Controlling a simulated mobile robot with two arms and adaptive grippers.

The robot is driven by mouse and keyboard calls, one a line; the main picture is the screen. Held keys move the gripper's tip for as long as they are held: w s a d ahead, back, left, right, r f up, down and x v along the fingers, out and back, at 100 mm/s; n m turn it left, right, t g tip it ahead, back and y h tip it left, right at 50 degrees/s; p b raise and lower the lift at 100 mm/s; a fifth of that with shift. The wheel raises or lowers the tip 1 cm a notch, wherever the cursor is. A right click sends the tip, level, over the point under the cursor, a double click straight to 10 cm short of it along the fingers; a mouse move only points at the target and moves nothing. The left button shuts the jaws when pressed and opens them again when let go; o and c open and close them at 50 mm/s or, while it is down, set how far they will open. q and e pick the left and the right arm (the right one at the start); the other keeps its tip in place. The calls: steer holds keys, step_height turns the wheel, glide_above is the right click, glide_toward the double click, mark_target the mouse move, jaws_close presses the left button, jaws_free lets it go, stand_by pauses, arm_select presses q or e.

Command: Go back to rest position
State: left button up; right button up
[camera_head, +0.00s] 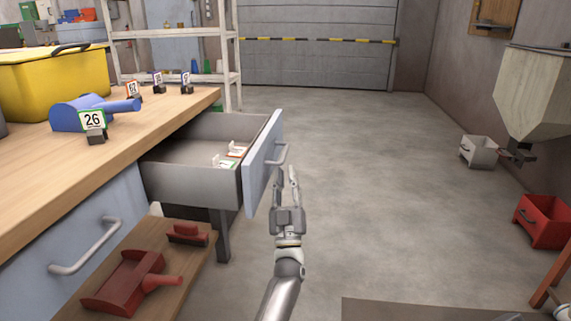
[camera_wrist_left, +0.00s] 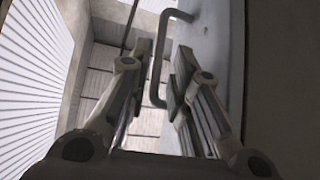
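My left gripper (camera_head: 286,182) is in front of the open drawer's blue-grey front (camera_head: 262,165), close to the drawer's metal handle (camera_head: 284,154). In the left wrist view its two fingers (camera_wrist_left: 163,75) are spread apart, with nothing clamped between them. The handle (camera_wrist_left: 154,60) shows between and beyond the fingers; whether a finger touches it, I cannot tell. My right gripper cannot be made out; only small grey parts show at the bottom right corner.
The drawer (camera_head: 190,182) sticks out from the wooden workbench (camera_head: 60,165) and holds small tagged items. The middle floor is clear.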

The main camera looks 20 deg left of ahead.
arm_select(q)
steer(key=shift+s+d+f, duration=0.2)
steer(key=shift+s+f, duration=0.15)
